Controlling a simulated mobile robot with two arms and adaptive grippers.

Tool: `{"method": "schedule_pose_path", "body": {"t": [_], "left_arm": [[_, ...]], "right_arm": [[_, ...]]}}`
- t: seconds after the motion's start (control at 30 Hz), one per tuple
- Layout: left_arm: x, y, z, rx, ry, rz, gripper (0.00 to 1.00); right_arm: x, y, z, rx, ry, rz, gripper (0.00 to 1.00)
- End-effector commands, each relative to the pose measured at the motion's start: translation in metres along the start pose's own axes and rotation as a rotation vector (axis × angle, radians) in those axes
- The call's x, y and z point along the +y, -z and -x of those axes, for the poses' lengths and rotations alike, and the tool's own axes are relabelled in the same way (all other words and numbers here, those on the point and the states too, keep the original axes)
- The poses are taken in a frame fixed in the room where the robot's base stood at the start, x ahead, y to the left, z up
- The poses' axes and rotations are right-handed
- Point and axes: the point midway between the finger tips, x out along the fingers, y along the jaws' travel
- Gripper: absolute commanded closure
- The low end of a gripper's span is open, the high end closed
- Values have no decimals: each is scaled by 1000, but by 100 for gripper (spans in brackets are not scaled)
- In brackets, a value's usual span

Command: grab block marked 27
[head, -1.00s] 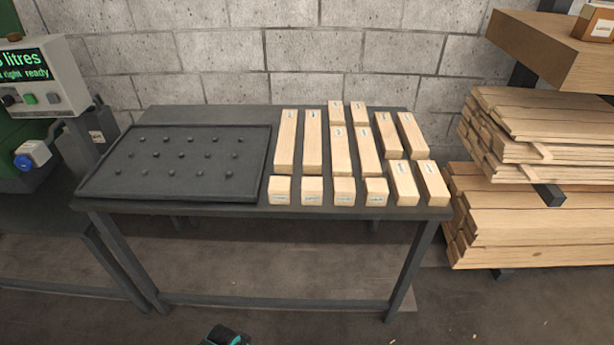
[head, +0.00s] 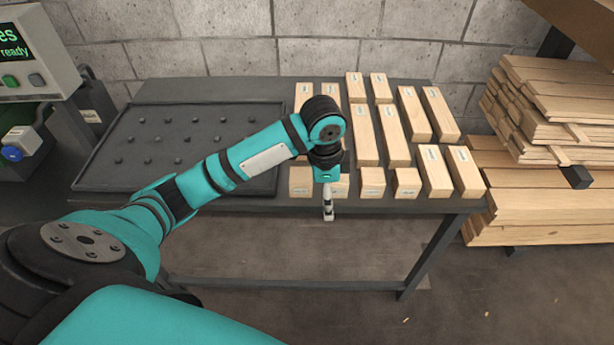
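Several pale wooden blocks, some long (head: 363,134) and some short (head: 407,183), lie in rows on the right part of the dark table (head: 250,92). They carry small labels, too small to read, so I cannot tell which is marked 27. My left gripper (head: 328,213) hangs pointing down at the table's front edge, in front of the short blocks at the left of the rows. It is seen edge-on, and its finger opening does not show. My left arm hides parts of the left blocks. My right gripper is not in view.
A black tray (head: 100,165) with small pegs fills the table's left part. Stacked planks (head: 540,200) stand at the right. A control box with a green display (head: 12,45) is at the far left. A block wall stands behind.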

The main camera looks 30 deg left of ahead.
Motion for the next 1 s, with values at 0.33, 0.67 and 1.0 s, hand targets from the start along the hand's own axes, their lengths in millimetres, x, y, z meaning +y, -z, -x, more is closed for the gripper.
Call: {"method": "schedule_pose_path", "body": {"t": [0.33, 0.67, 1.0], "left_arm": [[-71, -32, 82, -82, -13, -8, 17], [-96, -55, 123, -96, -46, 8, 17], [-92, -62, 53, -97, -47, 7, 17]], "right_arm": [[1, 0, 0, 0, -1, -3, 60], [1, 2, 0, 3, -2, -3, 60], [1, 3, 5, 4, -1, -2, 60]]}}
